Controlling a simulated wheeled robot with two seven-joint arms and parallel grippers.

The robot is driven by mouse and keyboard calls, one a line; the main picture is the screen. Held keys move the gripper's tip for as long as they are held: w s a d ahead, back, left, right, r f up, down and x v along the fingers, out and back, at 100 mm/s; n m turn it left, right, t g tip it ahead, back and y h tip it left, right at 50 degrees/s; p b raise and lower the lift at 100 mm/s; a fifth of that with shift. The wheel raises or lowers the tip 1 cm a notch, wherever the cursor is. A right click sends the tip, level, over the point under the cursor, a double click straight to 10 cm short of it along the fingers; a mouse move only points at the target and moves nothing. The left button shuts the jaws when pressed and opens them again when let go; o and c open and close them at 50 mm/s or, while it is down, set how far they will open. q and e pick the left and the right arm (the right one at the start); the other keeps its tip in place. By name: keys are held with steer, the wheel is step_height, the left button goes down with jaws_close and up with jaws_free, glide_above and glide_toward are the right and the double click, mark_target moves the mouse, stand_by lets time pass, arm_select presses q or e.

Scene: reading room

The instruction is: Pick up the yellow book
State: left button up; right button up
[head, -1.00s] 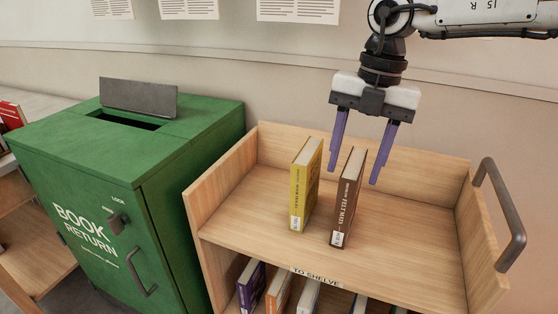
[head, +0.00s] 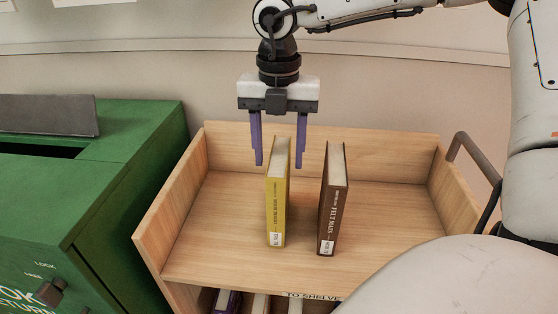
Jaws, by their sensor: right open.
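The yellow book (head: 278,195) stands upright on the top shelf of the wooden cart (head: 225,225), its spine with a white label facing me. My right gripper (head: 279,152) is open and points down at the top of the yellow book. Its two purple fingers appear on either side of the book's top in the picture, and the book is not gripped. Whether the fingers are level with the book in depth is hard to tell. My left gripper is not in view.
A brown book (head: 333,200) stands upright just right of the yellow one, with a gap between. The green book return box (head: 130,175) is at the left. The cart has a dark handle (head: 474,165) at its right. More books fill the lower shelf.

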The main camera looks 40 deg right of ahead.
step_height(320, 180, down, 3)
steer(key=shift+d+f, duration=0.1)
jaws_close()
stand_by(1.5)
